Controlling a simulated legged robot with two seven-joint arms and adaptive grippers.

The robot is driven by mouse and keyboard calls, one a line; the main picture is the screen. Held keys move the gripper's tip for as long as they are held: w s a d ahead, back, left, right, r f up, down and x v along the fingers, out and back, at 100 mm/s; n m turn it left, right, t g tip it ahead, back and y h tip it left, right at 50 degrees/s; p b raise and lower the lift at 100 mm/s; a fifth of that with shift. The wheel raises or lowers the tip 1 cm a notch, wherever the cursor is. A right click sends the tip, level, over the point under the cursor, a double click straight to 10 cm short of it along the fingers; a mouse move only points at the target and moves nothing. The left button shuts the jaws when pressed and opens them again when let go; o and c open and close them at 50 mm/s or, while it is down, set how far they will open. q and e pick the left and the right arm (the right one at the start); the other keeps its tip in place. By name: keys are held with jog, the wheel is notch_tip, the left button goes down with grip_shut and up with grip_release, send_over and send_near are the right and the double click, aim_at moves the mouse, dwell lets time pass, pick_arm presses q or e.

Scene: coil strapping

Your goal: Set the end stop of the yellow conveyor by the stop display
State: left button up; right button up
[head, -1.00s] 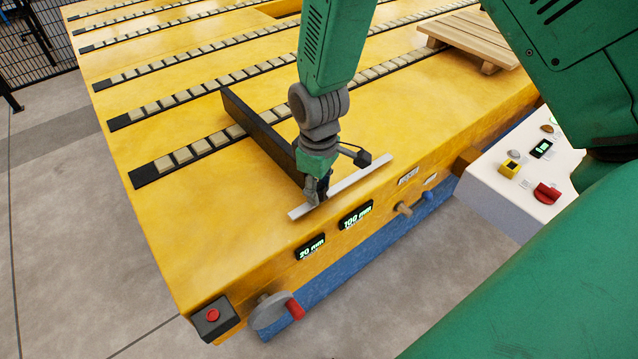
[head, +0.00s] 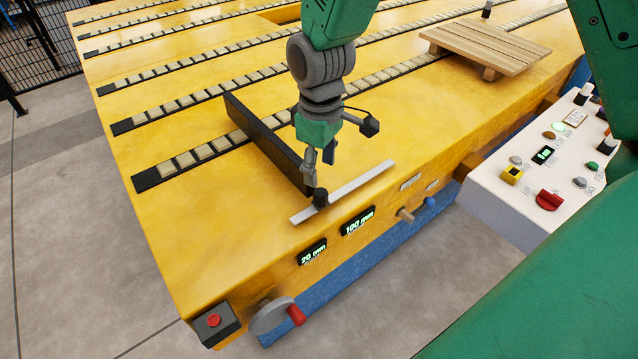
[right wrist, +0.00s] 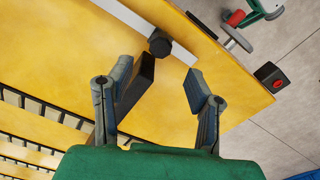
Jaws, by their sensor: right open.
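The end stop is a dark bar (head: 262,140) lying across the yellow conveyor (head: 215,225), with a black round knob (head: 320,197) at its near end beside a silver rail (head: 350,188). Two displays on the front edge read 20 mm (head: 312,252) and 100 mm (head: 357,221); which is the stop display I cannot tell. My right gripper (head: 321,167) is open and empty just above the knob. In the right wrist view the knob (right wrist: 160,43) lies ahead of the parted fingers (right wrist: 172,82), apart from them. My left gripper is not in view.
A handwheel (head: 272,316) with a red handle and a red button box (head: 214,322) sit at the near corner. A white control panel (head: 515,213) stands at the right. A wooden pallet (head: 487,48) rests on the conveyor at the back right. The conveyor's left front is clear.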

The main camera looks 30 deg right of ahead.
notch_tip(320, 180, up, 4)
jog(key=shift+f, duration=0.1)
dwell(0.6)
